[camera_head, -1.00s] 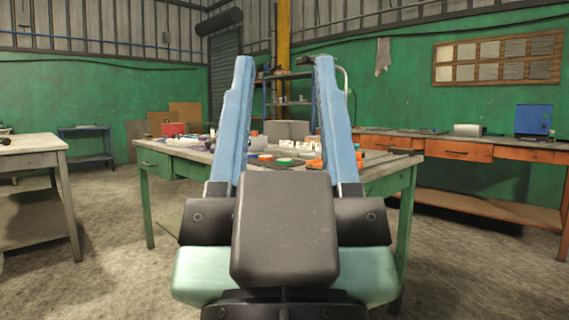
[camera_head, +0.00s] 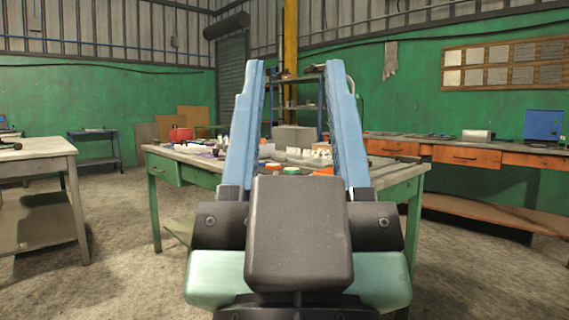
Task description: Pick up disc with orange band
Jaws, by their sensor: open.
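My gripper (camera_head: 295,65) is open and empty, with its two blue fingers spread and pointing up in the picture. It stands in front of the green worktable (camera_head: 171,171). The fingers and the dark gripper body hide part of the tabletop.
A pale bench (camera_head: 40,147) stands left, and an orange-drawered bench (camera_head: 470,155) with a blue box (camera_head: 543,124) runs along the right wall. Open floor lies left of the worktable.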

